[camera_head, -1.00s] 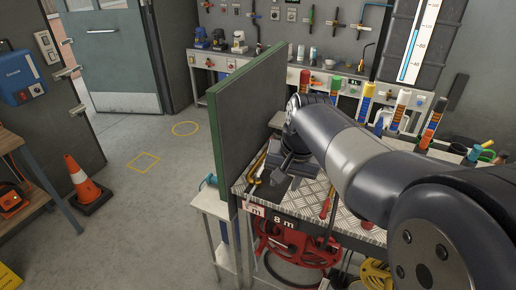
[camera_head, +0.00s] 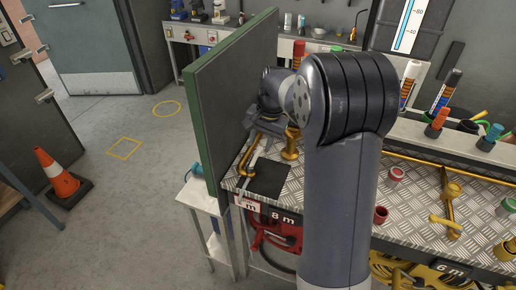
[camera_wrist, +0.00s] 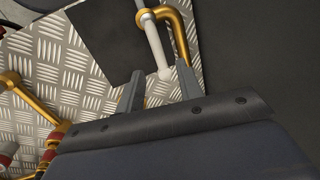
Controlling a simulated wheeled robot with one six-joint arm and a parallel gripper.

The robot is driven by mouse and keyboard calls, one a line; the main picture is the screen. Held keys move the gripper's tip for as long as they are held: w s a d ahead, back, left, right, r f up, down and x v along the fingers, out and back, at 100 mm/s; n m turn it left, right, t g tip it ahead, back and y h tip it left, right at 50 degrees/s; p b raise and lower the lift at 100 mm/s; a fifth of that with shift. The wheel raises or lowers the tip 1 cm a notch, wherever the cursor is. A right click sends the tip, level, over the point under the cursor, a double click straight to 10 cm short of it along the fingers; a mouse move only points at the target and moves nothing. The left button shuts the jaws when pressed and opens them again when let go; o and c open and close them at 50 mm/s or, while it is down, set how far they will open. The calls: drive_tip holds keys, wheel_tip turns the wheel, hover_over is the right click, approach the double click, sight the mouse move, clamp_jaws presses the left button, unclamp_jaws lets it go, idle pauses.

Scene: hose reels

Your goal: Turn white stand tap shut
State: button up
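The tap has a long whitish lever (camera_wrist: 154,45) on a bent brass pipe (camera_wrist: 181,38), close ahead in the wrist view. In the head view the brass pipe (camera_head: 246,163) stands by the green-edged panel, over a dark square plate on the bench. My gripper (camera_wrist: 158,76) is open and empty. The lever's rounded end lies near the gap between its fingertips; I cannot tell whether they touch it. In the head view my fingers are hard to make out, with my wrist close to the panel.
The upright panel (camera_head: 233,85) stands close left of my wrist. Hose reels hang below. Open floor lies left, with an orange cone (camera_head: 58,178).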

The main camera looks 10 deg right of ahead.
sight(257, 154)
drive_tip(key=shift+w+a+f, duration=0.1)
drive_tip(key=shift+a+f, duration=0.1)
drive_tip(key=shift+f, duration=0.75)
drive_tip(key=shift+w+a+f, duration=0.1)
drive_tip(key=shift+a+f, duration=0.05)
drive_tip(key=shift+f, duration=0.8)
drive_tip(key=shift+c, duration=0.4)
clamp_jaws()
